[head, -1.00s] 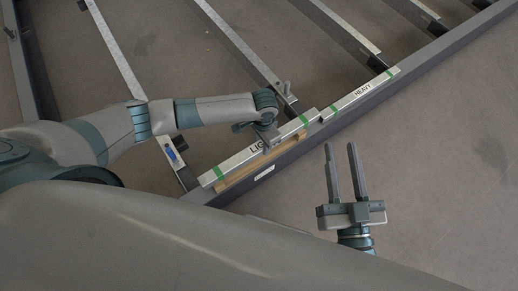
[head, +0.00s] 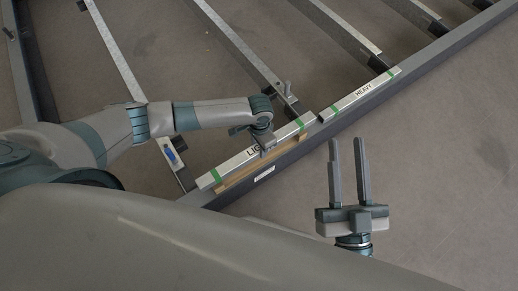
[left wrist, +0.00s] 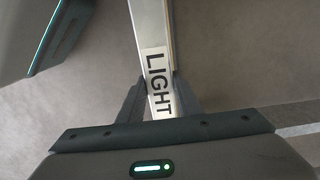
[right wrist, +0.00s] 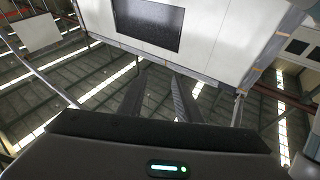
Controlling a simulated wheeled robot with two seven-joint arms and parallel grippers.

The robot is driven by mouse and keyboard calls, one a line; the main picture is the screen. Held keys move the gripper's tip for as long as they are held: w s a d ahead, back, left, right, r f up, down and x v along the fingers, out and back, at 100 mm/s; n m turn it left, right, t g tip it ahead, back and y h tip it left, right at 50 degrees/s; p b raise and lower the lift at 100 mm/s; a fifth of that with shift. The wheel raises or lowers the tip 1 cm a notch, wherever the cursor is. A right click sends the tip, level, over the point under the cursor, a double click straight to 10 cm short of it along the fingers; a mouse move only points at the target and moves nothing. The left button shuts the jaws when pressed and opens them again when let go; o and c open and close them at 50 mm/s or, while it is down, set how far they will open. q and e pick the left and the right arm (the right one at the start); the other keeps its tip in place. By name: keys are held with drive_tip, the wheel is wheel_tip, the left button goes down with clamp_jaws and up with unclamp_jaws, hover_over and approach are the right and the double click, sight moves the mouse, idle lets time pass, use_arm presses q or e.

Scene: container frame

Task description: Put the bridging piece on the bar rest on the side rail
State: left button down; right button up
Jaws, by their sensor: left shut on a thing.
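A silver bar marked LIGHT (head: 285,135) with green bands lies lengthwise along the grey side rail (head: 215,204), over a wooden strip (head: 236,179). I cannot tell whether it touches the strip or hangs just above it. My left gripper (head: 262,142) is shut on this bar near its label; the left wrist view shows the fingers on both sides of the bar (left wrist: 152,40). A second silver bar marked HEAVY (head: 345,104) lies on the rail further up and right. My right gripper (head: 349,145) is open and empty, to the right of the rail.
Several cross slats (head: 235,40) run from the rail toward the upper left. Small dark brackets stand along the rail. A slat with a blue clip (head: 169,154) lies near the left end of the LIGHT bar. The floor right of the rail (head: 450,170) is clear.

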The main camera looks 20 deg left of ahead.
use_arm(q)
drive_tip(key=shift+w+f, duration=0.1)
drive_tip(key=shift+f, duration=0.6)
use_arm(e)
drive_tip(key=shift+s+r+t+y, duration=0.15)
drive_tip(key=shift+s+r+t, duration=0.2)
drive_tip(key=shift+r, duration=0.15)
drive_tip(key=shift+s+r+t+y, duration=0.15)
drive_tip(key=shift+s+r+t, duration=0.15)
drive_tip(key=shift+r, duration=0.2)
use_arm(q)
drive_tip(key=c, duration=1.3)
unclamp_jaws()
drive_tip(key=shift+f, duration=0.15)
drive_tip(key=shift+r, duration=0.35)
wheel_tip(320, 180, up, 5)
drive_tip(key=shift+f+p, duration=0.1)
drive_tip(key=shift+p, duration=0.7)
wheel_tip(320, 180, up, 6)
drive_tip(key=shift+f+p, duration=0.15)
drive_tip(key=shift+p, duration=0.75)
drive_tip(key=shift+r, duration=0.55)
use_arm(e)
wheel_tip(320, 180, down, 14)
drive_tip(key=w+d+g+h, duration=0.2)
drive_tip(key=g+h, duration=0.1)
drive_tip(key=g, duration=0.5)
drive_tip(key=shift+w+r, duration=0.2)
drive_tip(key=shift+w, duration=0.1)
